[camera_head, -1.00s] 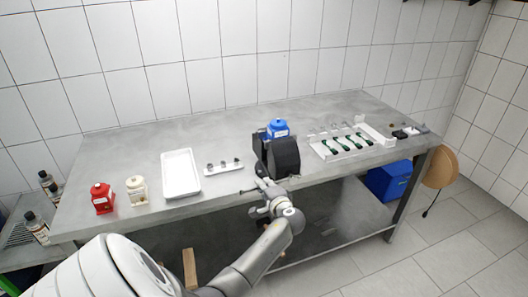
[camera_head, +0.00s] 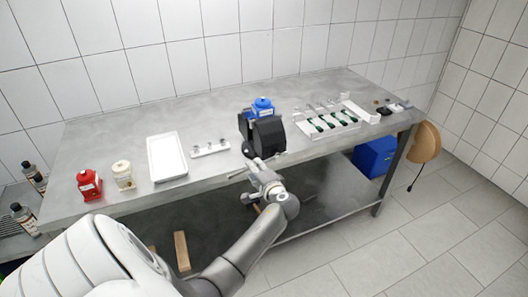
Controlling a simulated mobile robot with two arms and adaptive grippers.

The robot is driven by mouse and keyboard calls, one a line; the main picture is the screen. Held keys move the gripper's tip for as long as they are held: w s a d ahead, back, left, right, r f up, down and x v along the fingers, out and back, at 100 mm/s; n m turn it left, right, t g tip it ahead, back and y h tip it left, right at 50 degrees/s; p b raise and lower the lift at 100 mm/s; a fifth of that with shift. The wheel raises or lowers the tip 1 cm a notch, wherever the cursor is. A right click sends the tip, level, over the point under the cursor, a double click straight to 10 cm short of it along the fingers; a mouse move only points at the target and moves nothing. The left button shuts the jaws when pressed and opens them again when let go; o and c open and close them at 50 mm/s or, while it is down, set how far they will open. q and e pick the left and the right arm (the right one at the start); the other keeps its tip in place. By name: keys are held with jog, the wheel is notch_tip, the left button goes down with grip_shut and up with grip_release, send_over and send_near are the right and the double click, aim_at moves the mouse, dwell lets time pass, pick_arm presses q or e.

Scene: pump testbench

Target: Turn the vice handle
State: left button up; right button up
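The black vice (camera_head: 268,134) stands at the front edge of the steel bench, with a blue pump part (camera_head: 262,106) on top of it. A thin bar that looks like the vice handle (camera_head: 237,173) sticks out to the left, below the vice's front. My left gripper (camera_head: 257,168) is at the front of the vice, beside or around this bar. Its fingers are small and partly merge with the vice, so I cannot tell whether they touch or grip the bar. My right gripper is not in view.
Left of the vice on the bench (camera_head: 110,140) are a red part (camera_head: 89,186), a cream part (camera_head: 123,176), a white tray (camera_head: 166,157) and a small holder (camera_head: 210,149). Right is a rack (camera_head: 330,125) with green-black parts. A blue bin (camera_head: 375,157) sits below.

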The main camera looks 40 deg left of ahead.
pick_arm(q)
jog(key=v, duration=0.9)
jog(key=shift+f, duration=0.2)
